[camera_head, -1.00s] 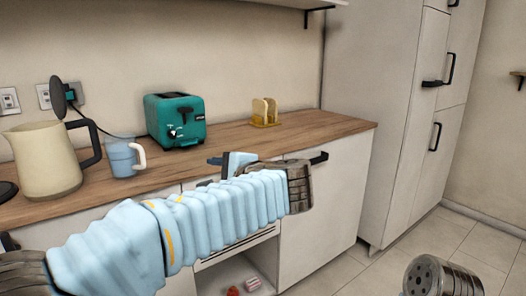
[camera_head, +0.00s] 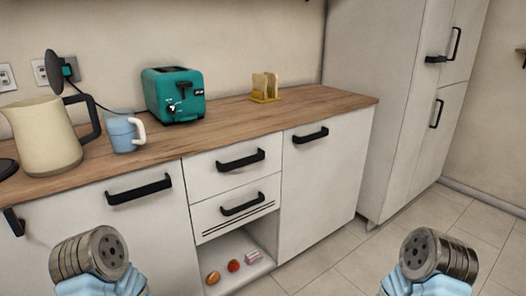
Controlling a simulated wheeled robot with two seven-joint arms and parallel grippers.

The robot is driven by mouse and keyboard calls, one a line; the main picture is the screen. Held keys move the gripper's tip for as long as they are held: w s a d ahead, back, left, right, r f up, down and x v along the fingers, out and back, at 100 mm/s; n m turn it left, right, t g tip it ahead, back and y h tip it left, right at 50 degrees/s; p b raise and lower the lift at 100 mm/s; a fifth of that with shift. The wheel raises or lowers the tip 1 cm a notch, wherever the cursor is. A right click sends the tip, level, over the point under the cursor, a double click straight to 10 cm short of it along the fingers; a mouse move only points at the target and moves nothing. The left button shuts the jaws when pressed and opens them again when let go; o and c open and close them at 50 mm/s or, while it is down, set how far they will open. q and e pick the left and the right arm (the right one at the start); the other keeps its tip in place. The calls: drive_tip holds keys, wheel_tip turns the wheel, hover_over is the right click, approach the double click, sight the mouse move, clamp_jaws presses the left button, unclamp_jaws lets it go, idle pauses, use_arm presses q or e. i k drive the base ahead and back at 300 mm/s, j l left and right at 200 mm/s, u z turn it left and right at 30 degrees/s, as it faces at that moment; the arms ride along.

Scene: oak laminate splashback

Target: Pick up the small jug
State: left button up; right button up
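The small jug (camera_head: 121,134) is light blue with a pale handle on its right side. It stands upright on the wooden worktop (camera_head: 240,125), between the large cream kettle (camera_head: 42,138) and the teal toaster (camera_head: 174,96). Nothing is touching the jug that I can see. My two arms show only as metal joints and blue sleeves at the lower left and lower right, in front of the cabinets and well below the jug. The fingers of both grippers are out of view.
A yellow toast rack (camera_head: 265,88) stands farther right on the worktop. Cabinet fronts with black handles (camera_head: 140,189) and an open shelf with small food items (camera_head: 233,266) are below. A tall cupboard (camera_head: 395,100) stands at right. The floor (camera_head: 330,265) is clear there.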

sight(120, 124)
drive_tip(key=u, duration=0.6)
drive_tip(key=l+u, duration=0.3)
drive_tip(key=u, duration=0.15)
drive_tip(key=l+u, duration=0.6)
drive_tip(key=u, duration=0.25)
drive_tip(key=i+l+u, duration=0.15)
drive_tip(key=l, duration=0.45)
drive_tip(key=l+u, duration=0.15)
drive_tip(key=l, duration=0.45)
